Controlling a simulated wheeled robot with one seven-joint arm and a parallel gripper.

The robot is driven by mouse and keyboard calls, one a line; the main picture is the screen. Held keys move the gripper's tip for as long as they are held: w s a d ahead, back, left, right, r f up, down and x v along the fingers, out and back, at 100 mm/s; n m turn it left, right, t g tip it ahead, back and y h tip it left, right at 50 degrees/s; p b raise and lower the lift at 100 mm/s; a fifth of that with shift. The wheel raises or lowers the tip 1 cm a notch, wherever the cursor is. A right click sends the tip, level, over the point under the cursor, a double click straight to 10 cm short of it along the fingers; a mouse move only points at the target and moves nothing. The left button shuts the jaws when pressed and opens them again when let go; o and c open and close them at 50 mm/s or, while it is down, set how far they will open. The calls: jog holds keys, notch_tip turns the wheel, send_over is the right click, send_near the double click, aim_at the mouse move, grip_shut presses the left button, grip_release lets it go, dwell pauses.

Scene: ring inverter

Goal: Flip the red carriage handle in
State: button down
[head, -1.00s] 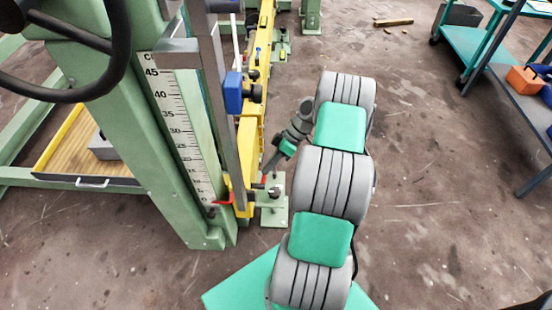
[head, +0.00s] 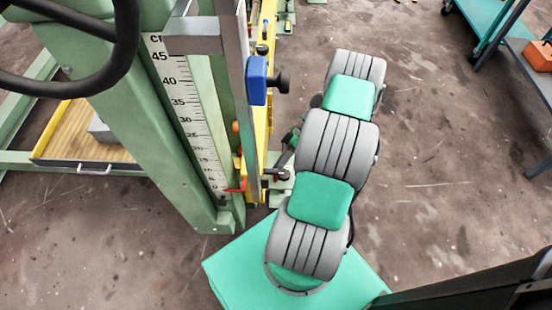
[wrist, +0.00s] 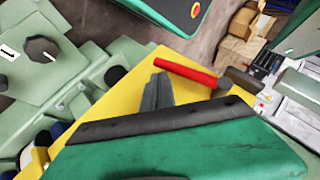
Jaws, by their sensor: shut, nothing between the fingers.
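The red carriage handle (wrist: 185,72) shows in the wrist view as a red rod with a dark end, slanting across the yellow carriage (wrist: 120,78). My gripper (wrist: 157,88) is shut and empty, its grey fingers showing just left of and below the red rod. Whether they touch it I cannot tell. In the head view, my gripper (head: 279,166) is a small dark shape, partly hidden by my arm, beside the yellow rail. I cannot make out the handle clearly there.
A green column with a centimetre scale (head: 186,110) and a red pointer (head: 236,188) stands left of my arm. A blue block with a black knob (head: 258,80) sits on the grey upright. A teal trolley (head: 490,25) is far right.

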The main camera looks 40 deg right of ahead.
jog(key=shift+s+a+f, duration=0.3)
jog(key=shift+s+f, duration=0.25)
jog(key=shift+s, duration=0.15)
jog(key=shift+s+a, duration=0.1)
